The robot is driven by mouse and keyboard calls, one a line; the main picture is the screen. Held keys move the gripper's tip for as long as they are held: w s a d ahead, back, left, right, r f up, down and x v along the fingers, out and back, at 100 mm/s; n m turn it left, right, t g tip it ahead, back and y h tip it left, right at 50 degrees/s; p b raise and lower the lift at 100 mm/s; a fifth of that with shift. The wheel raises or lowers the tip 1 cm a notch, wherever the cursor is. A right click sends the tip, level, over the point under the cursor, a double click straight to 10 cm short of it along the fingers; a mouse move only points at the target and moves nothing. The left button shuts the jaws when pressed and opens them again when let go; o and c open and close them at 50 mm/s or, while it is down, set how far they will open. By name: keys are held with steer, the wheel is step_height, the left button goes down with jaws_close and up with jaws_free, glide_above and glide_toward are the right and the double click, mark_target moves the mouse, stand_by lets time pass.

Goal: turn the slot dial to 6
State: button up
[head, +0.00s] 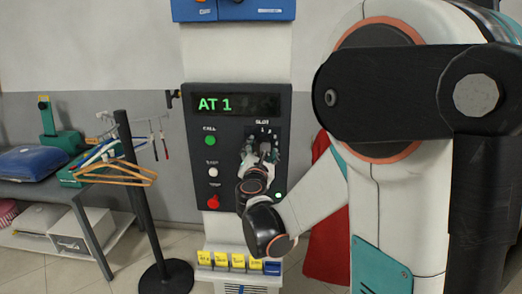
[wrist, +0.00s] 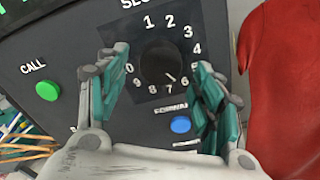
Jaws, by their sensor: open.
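The slot dial (wrist: 160,60) is a round black knob ringed by white numbers on the dark control panel (head: 200,140). A small pale mark on its lower right rim points between 6 and 7. My gripper (wrist: 162,80) is open, with one teal-padded finger left of the dial and one right of it. I see no contact, and the gap in depth is hard to judge. In the head view my gripper (head: 262,150) covers most of the dial. The panel's display (head: 238,104) reads "AT 1" in green.
A green CALL button (wrist: 47,91) is left of the dial, and a blue button (wrist: 181,124) is below it. The head view shows a red button (head: 213,202) low on the panel. Red cloth (wrist: 282,80) hangs at right. A black post (head: 135,190) and wooden hangers (head: 118,172) stand left.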

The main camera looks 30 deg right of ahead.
steer(key=v, duration=1)
steer(key=shift+s, duration=0.2)
steer(key=shift+a, duration=0.15)
steer(key=s+a+f+m+g+y+b, duration=0.1)
steer(key=s+f+m+g+y+b, duration=0.3)
steer(key=s+f+m, duration=0.75)
steer(key=s+a+f+m+g+y+b, duration=0.1)
steer(key=s+a+m+g+y, duration=0.3)
steer(key=s+a+m, duration=0.5)
steer(key=a+m+y, duration=0.2)
steer(key=shift+s+a+f+m+b, duration=0.2)
steer(key=shift+s+f+m+b, duration=0.1)
steer(key=shift+m+b, duration=0.1)
steer(key=shift+r, duration=0.1)
steer(key=shift+c, duration=0.5)
